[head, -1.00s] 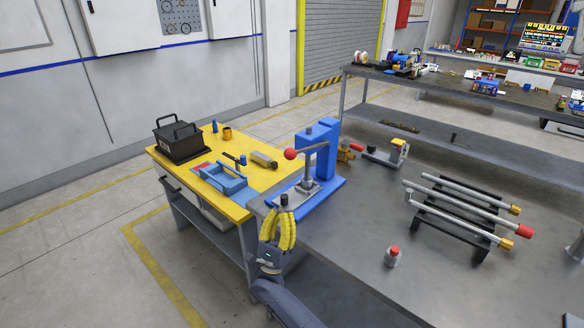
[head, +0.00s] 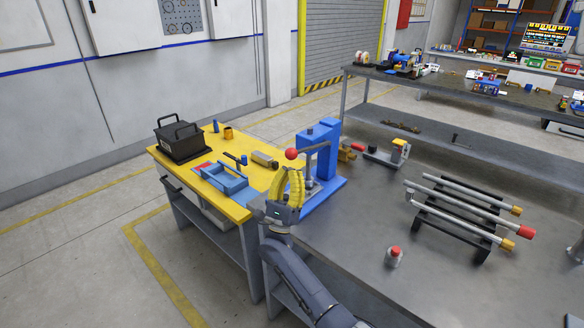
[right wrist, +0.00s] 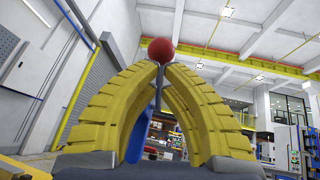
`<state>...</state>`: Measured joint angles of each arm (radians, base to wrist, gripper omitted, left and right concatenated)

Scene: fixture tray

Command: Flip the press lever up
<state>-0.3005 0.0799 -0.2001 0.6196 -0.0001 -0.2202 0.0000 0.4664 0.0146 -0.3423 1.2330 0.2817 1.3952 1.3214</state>
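The blue press (head: 328,150) stands on the near left corner of the grey table. Its grey lever (head: 316,149) reaches left and ends in a red ball (head: 291,154). My right gripper (head: 291,171), with curved yellow fingers, is just below the ball. In the right wrist view the red ball (right wrist: 161,50) sits just beyond the fingertips (right wrist: 160,68), which come close together with a narrow gap. A grey rod shows behind that gap. I see nothing held between the fingers, and cannot tell if they touch the ball. My left gripper is not in view.
On the grey table, a black rack (head: 450,230) carries metal rods, and a red-topped cylinder (head: 394,257) stands in front.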

